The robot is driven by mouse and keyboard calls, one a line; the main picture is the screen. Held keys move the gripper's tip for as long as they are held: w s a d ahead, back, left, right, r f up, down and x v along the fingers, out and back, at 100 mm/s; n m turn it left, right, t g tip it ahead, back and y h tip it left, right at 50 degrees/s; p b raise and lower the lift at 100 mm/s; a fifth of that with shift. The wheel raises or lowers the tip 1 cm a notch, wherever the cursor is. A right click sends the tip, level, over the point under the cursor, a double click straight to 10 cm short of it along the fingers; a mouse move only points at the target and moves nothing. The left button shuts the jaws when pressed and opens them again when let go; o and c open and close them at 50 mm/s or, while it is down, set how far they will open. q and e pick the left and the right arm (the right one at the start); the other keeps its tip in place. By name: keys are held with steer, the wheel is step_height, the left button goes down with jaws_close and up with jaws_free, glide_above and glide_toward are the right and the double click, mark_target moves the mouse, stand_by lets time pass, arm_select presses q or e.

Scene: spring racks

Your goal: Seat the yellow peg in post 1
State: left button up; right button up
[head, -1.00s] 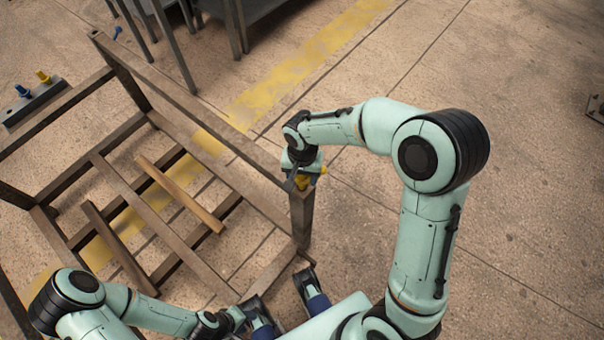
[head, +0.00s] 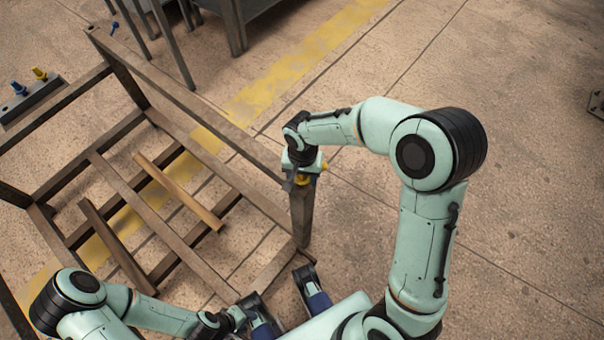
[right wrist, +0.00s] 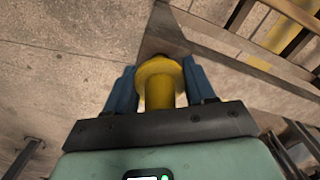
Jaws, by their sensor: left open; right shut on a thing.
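My right gripper (head: 303,179) is shut on the yellow peg (right wrist: 160,82), close to the top of the near corner post (head: 301,218) of the brown metal frame. In the right wrist view the peg's round flange sits between the two blue fingers, and a dark tip shows beyond it. I cannot tell whether the peg touches or enters the post. No number is readable on the post. My left gripper (head: 238,318) is low at the bottom of the head view, apart from the post; its fingers are hard to make out.
The frame's rails (head: 185,225) and a loose wooden bar (head: 180,192) lie left of the post. A dark holder (head: 35,100) with another yellow peg (head: 40,74) and a blue peg (head: 19,89) stands at far left.

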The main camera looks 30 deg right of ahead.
arm_select(q)
steer(key=shift+f+b, duration=0.45)
steer(key=shift+f, duration=0.1)
arm_select(e)
steer(key=shift+f, duration=0.65)
steer(key=o, duration=1.6)
steer(key=shift+c, duration=0.2)
arm_select(q)
steer(key=shift+a, duration=0.1)
arm_select(e)
steer(key=shift+f, duration=0.1)
steer(key=shift+s, duration=0.1)
step_height(320, 180, up, 14)
steer(key=p, duration=0.2)
steer(key=shift+f+p, duration=0.15)
steer(key=shift+p, duration=0.25)
arm_select(q)
steer(key=r, duration=0.1)
steer(key=w+r, duration=0.1)
steer(key=r, duration=0.1)
steer(key=shift+s, duration=0.15)
